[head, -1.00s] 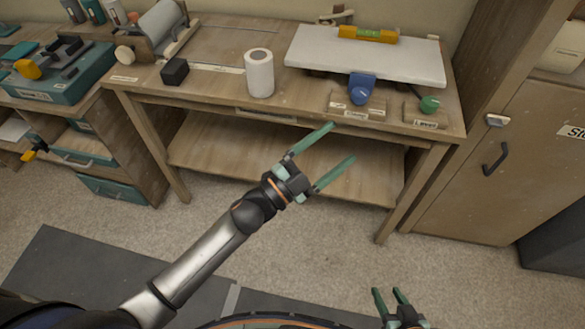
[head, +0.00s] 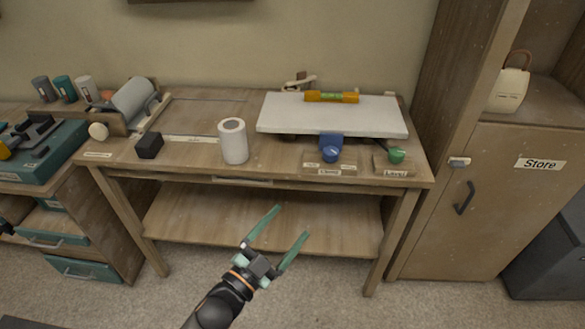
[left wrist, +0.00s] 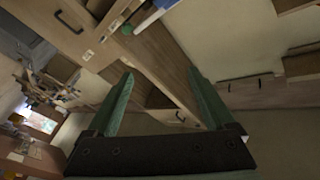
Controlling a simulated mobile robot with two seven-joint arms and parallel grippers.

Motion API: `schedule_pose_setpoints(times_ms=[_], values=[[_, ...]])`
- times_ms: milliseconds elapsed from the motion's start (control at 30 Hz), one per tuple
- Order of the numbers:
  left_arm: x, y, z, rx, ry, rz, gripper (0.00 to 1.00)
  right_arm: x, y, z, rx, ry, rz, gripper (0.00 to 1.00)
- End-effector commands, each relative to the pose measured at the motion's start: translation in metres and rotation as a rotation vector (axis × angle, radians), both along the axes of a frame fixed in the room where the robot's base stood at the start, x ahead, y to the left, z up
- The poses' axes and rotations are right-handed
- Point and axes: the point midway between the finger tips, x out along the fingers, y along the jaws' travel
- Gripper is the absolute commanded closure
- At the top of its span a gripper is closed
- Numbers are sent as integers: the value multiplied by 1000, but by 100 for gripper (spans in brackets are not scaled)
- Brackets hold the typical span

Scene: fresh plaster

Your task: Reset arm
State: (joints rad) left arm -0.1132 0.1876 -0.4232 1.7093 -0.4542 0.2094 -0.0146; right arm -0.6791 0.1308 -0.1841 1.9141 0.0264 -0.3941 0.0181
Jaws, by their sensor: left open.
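My left gripper (head: 278,238) is open and empty in the head view, in front of the wooden workbench (head: 200,180) and below its top, over the lower shelf as seen from the head. Its two green fingers (left wrist: 155,100) stand wide apart in the left wrist view, with nothing between them but the bench and floor beyond. My right gripper is out of the head view.
On the bench stand a white roll (head: 233,142), a black block (head: 149,145), a white board (head: 335,116) with an orange level (head: 331,96), a blue knob (head: 331,148) and a green knob (head: 396,155). A cabinet (head: 490,200) stands right. The lower shelf (head: 270,218) looks empty.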

Motion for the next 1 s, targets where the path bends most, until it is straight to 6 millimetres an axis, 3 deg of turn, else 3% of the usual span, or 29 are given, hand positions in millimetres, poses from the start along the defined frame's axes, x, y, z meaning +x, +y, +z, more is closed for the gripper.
schedule_pose_setpoints(times_ms=[167,267,367,500,600,700,800,1000], values=[[-2,4,-7,-10,31,16,12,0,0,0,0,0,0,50],[-14,21,-33,-49,152,79,12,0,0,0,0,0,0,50],[-40,50,-79,-110,364,187,12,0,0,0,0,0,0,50],[-96,86,-142,-195,676,331,12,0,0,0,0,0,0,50],[-136,103,-173,-238,851,405,12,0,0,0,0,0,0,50],[-166,113,-192,-264,970,453,12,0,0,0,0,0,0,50],[-182,117,-200,-277,1029,476,12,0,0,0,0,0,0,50],[-185,118,-202,-281,1042,481,12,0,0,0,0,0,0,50]])
